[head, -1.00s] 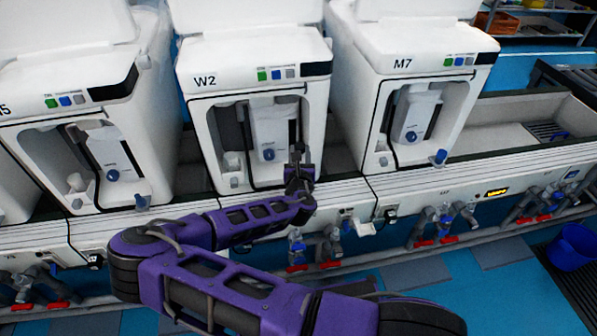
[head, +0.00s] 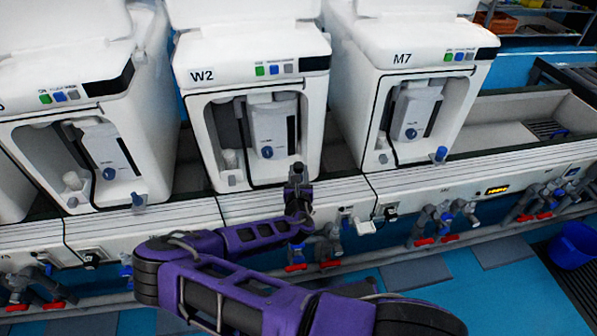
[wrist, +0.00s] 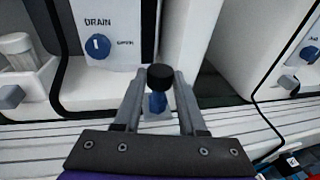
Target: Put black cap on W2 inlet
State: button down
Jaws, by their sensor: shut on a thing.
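The W2 machine (head: 255,100) is the white unit in the middle of the head view. My gripper (head: 297,172) is at its front right corner. In the wrist view my gripper (wrist: 160,80) is shut on the black cap (wrist: 160,76), a short dark cylinder held between the fingertips. A blue fitting (wrist: 157,103), apparently the W2 inlet, shows just below the cap in the wrist picture, between the fingers. I cannot tell whether cap and fitting touch. In the head view my gripper and arm hide the cap and this inlet.
The M7 machine (head: 410,90) stands to the right, with its own blue fitting (head: 440,154). Another white machine (head: 70,110) stands to the left. A ledge (head: 345,190) with pipes and red-handled valves (head: 330,264) runs along the front. Blue floor lies below right.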

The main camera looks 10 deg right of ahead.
jog(key=shift+f, duration=0.55)
jog(key=shift+c, duration=2.4)
grip_release()
jog(key=shift+r, duration=0.1)
jog(key=shift+r, duration=0.3)
jog(key=shift+s+r, duration=0.2)
jog(key=shift+r, duration=0.1)
jog(key=v, duration=1.1)
jog(key=shift+s+p, duration=0.3)
jog(key=shift+a, duration=0.25)
